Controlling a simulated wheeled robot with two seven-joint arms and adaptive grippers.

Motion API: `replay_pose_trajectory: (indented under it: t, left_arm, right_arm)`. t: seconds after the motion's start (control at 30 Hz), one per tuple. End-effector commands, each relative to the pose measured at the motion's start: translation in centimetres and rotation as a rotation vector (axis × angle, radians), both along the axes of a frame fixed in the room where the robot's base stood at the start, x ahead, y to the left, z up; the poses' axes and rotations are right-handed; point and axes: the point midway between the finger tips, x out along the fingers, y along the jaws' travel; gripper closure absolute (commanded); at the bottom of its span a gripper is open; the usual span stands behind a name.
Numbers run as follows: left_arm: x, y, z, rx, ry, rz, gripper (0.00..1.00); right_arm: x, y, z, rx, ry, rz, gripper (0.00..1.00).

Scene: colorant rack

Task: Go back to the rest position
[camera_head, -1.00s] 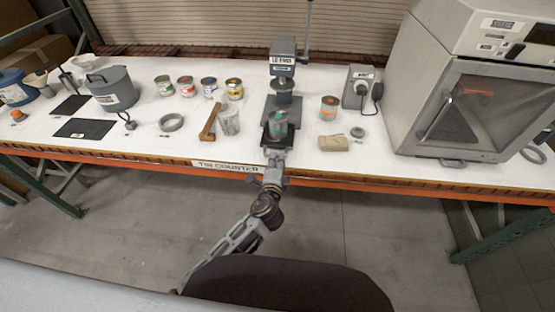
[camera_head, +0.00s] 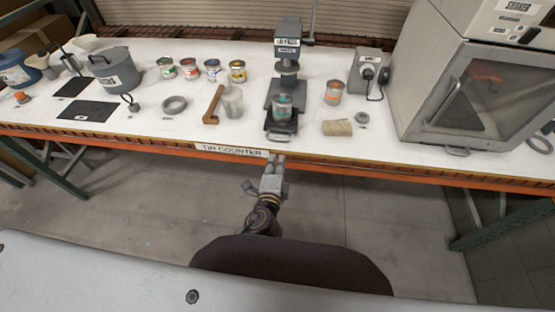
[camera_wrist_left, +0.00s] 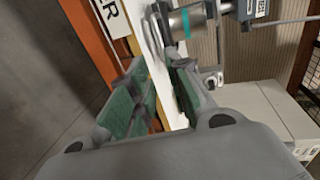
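My left gripper (camera_head: 274,162) is in front of the counter's front edge, just below the label strip and apart from the can press. In the left wrist view the two green-padded fingers (camera_wrist_left: 150,95) stand apart with nothing between them. A can with a teal band (camera_head: 283,106) stands on the base of the grey press (camera_head: 287,72); it also shows in the left wrist view (camera_wrist_left: 187,24). My right gripper does not show in either view.
The white counter (camera_head: 225,150) holds several small paint cans (camera_head: 213,69), a grey pot (camera_head: 113,70), a clear cup (camera_head: 232,102), an orange-banded can (camera_head: 333,92) and a tan cloth (camera_head: 337,127). A large grey machine (camera_head: 470,90) stands at right. The floor (camera_head: 350,215) before the counter is clear.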

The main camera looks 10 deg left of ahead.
Motion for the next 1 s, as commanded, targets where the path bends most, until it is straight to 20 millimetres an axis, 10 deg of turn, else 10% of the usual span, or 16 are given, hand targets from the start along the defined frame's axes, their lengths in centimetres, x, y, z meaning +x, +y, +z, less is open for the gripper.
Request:
replay_pose_trajectory:
  t: [1.0]
  left_arm:
    - [-0.5,2.5,-0.6,-0.095,0.064,0.088,0.81]
  right_arm:
    - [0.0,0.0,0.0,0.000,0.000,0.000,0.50]
